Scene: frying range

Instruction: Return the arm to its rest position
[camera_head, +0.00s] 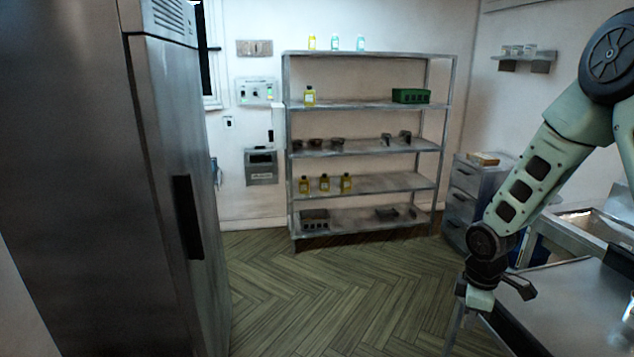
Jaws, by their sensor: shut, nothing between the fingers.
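My arm (525,188) reaches down from the upper right, bent at the elbow, its pale green link slanting down to the left. My gripper (498,296) hangs at its lower end, over or beside the near left edge of the metal counter (585,303). It holds nothing that I can see and its jaws look shut. I cannot tell how far it is above the counter.
A tall steel cabinet (110,190) fills the left side. A metal shelf rack (365,148) with bottles and small pans stands at the back wall. A drawer unit (462,195) and a sink (585,222) are behind my arm. The wooden floor (330,285) between is clear.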

